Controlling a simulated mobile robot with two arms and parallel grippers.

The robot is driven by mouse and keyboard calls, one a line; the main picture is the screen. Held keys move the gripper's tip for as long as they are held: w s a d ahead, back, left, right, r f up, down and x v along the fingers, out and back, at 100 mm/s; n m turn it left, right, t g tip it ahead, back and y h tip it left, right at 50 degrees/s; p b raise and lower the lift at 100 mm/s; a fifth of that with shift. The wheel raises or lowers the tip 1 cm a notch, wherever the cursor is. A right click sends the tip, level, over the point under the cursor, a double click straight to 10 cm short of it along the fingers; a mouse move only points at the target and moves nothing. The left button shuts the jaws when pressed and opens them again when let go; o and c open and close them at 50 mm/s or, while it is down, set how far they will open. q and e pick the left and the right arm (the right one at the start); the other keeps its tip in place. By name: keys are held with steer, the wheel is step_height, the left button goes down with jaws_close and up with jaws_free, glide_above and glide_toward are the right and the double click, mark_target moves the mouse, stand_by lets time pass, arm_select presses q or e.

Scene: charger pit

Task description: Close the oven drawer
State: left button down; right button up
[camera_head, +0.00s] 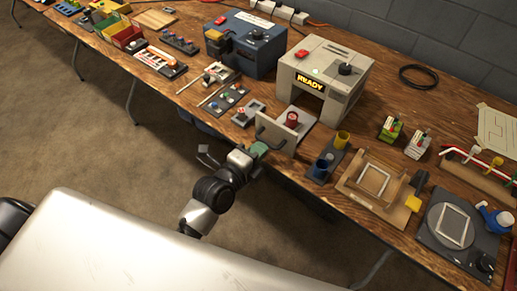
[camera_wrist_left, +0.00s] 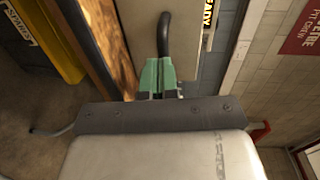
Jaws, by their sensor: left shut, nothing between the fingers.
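The oven (camera_head: 352,90) is a pale grey box with a yellow READY sign, standing on the wooden bench. Its drawer (camera_head: 276,136) is pulled out at the front, with a red cylindrical item (camera_head: 291,118) on it behind the front panel. A dark curved handle stands on the drawer front; it shows in the left wrist view (camera_wrist_left: 164,32). My left gripper (camera_head: 262,147), with green fingers, is shut and empty at the drawer front, close by the handle. In the left wrist view the fingertips (camera_wrist_left: 158,64) overlap the handle's lower end; contact is unclear. My right gripper is out of view.
A blue box (camera_head: 262,50) stands left of the oven. Open floor lies before the bench.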

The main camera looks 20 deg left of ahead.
mark_target(291, 117)
arm_select(q)
steer(key=x, duration=0.4)
steer(key=r+x, duration=0.1)
steer(key=x, duration=0.9)
steer(key=shift+w+d+r, duration=0.15)
steer(key=shift+d+r, duration=0.05)
steer(key=shift+r, duration=0.15)
steer(key=shift+w+d+b, duration=0.1)
steer(key=shift+w+b, duration=0.15)
steer(key=shift+b, duration=0.05)
steer(key=shift+w+r, duration=0.15)
steer(key=shift+r, duration=0.15)
steer(key=shift+w, duration=0.1)
